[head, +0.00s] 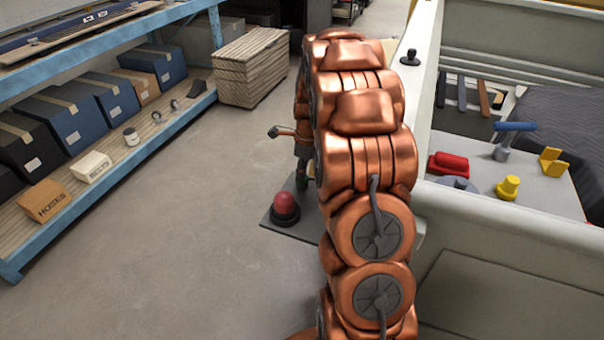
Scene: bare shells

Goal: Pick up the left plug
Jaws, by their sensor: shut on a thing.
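My copper arm fills the middle of the head view and hides what lies behind it. I cannot make out my gripper or its fingertips, nor anything held in them. I cannot tell for sure which thing is the left plug. A yellow round-topped plug-like piece (508,188) stands on the light panel in the pale open bed at right. Left of it is a grey round piece with a dark knob (459,184), partly hidden by the bed's near wall. A black knob (410,58) stands on top of the bed's side wall, right of my arm.
The bed panel (548,196) also bears a red block (449,164), a blue-handled tool (512,128) and a yellow bracket (551,162). A blue shelf rack (150,148) with several boxes stands at left.

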